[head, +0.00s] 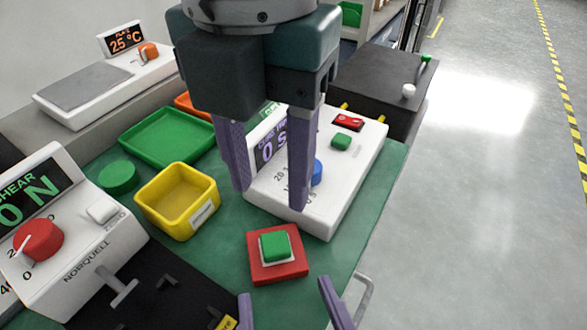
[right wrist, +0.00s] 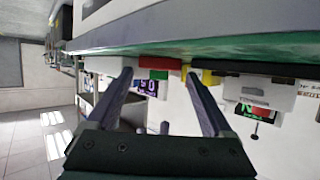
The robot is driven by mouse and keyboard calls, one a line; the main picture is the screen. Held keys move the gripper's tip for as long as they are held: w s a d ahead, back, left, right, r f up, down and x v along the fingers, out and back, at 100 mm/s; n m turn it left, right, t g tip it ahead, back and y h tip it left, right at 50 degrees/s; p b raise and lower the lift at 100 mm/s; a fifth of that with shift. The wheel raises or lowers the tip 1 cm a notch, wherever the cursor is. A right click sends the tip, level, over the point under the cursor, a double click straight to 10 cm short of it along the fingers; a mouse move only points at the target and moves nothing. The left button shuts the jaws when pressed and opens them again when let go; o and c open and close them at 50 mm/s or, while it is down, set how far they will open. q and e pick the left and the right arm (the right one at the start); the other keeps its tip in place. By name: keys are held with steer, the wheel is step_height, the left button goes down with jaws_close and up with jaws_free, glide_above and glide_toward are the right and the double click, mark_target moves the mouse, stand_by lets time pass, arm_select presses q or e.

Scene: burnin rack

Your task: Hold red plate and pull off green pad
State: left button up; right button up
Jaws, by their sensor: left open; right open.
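The red plate (head: 254,270) lies flat on the green mat near its front edge, with the green pad (head: 275,246) on top at its middle. In the right wrist view, which is upside down, the red plate (right wrist: 153,63) and the green pad (right wrist: 158,75) show beyond and between the fingertips. My left gripper (head: 269,198) is open and empty, pointing down behind the plate, above it and over the white timer box. My right gripper (head: 290,302) is open and empty in front of the plate; it also shows in the right wrist view (right wrist: 158,76). Neither gripper visibly touches plate or pad.
A yellow bin (head: 148,215) and a green tray (head: 168,137) stand left of the plate. The white timer box (head: 345,185) is behind it. A white shear tester (head: 75,235) and black fixture (head: 150,295) are at left front. The mat (head: 222,240) is bare around the plate.

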mark_target(275, 246)
steer(key=shift+x, duration=1.5)
steer(key=shift+c, duration=0.2)
steer(key=c, duration=1)
steer(key=shift+o, duration=0.2)
